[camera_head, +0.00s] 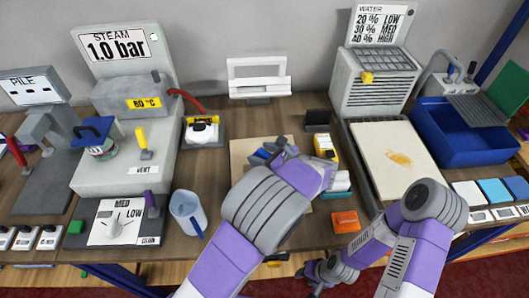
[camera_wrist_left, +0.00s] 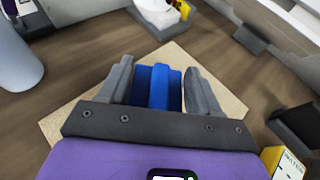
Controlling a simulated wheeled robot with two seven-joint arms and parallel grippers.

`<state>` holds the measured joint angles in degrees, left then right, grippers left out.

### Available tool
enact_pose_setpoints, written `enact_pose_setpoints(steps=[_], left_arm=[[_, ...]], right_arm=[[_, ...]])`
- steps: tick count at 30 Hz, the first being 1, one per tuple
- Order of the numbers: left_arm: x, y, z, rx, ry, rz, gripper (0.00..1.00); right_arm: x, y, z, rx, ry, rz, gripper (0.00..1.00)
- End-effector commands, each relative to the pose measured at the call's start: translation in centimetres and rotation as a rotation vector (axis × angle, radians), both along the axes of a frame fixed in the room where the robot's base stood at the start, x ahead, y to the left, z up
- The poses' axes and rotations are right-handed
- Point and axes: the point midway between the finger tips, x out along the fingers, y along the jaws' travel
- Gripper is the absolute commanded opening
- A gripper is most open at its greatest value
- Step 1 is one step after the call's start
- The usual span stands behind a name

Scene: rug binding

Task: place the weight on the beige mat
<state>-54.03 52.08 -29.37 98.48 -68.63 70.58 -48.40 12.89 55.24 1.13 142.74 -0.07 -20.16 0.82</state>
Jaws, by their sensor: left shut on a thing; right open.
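The weight (camera_wrist_left: 159,88) is a blue block with a raised band, held between the two grey fingers of my left gripper (camera_wrist_left: 160,85) in the left wrist view. In the head view my left gripper (camera_head: 268,154) is over the beige mat (camera_head: 241,149), and its wrist hides much of the mat. The mat also shows below the fingers in the left wrist view (camera_wrist_left: 228,98). I cannot tell whether the weight touches the mat. My right gripper (camera_head: 316,271) is open, low at the front edge of the table, away from the mat.
A yellow device (camera_head: 325,147) and a dark block (camera_head: 317,120) stand right of the mat. An orange block (camera_head: 345,222) lies at the front.

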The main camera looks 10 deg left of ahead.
Motion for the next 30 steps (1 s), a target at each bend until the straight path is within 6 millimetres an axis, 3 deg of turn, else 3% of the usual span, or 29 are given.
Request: enact_pose_setpoints(steps=[3,16,25,26,30], left_arm=[[0.1,0.1,-1.8,0.004,-0.005,0.001,0.00],[0.1,0.0,-5.9,0.003,-0.006,0.000,0.00],[0.1,0.0,-6.2,0.001,-0.007,0.000,0.00],[0.0,0.0,-6.4,0.000,-0.001,0.000,0.66],[0.0,0.0,-6.4,-0.001,-0.001,-0.001,0.88]], right_arm=[[0.0,0.0,-0.7,0.000,0.000,0.000,0.43],[0.0,0.0,-1.9,0.000,-0.001,0.000,0.43],[0.0,0.0,-1.8,0.000,-0.001,0.000,0.43],[0.0,0.0,-1.8,0.000,-0.001,0.000,0.43],[0.0,0.0,-1.8,0.000,-0.001,0.000,0.43]])
